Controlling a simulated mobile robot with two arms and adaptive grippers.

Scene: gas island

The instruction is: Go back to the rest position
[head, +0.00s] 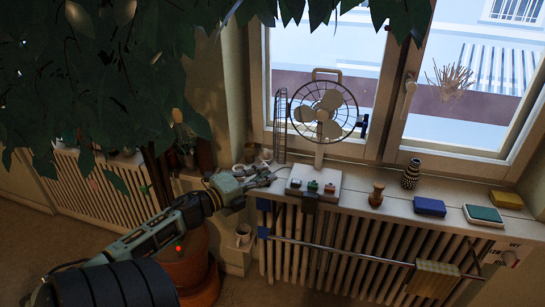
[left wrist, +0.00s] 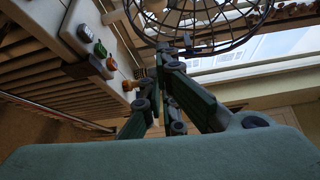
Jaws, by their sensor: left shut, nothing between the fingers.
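My left arm reaches in from the lower left in the head view. My left gripper (head: 268,176) is beside the left edge of the fan's white base, near the window sill. It is shut with nothing held. The left wrist view shows its fingers (left wrist: 170,62) closed, with the fan's wire cage (left wrist: 205,22) beyond them. The desk fan (head: 320,112) stands upright on the sill, with several coloured buttons (head: 313,186) on its base. My right gripper is not in view.
A radiator (head: 345,240) with a horizontal rod is under the sill (head: 350,180). A wooden figure (head: 376,194), a patterned vase (head: 411,174) and coloured boxes (head: 429,206) stand to the right. Leaves (head: 90,90) hang over the upper left, above a terracotta pot (head: 195,280).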

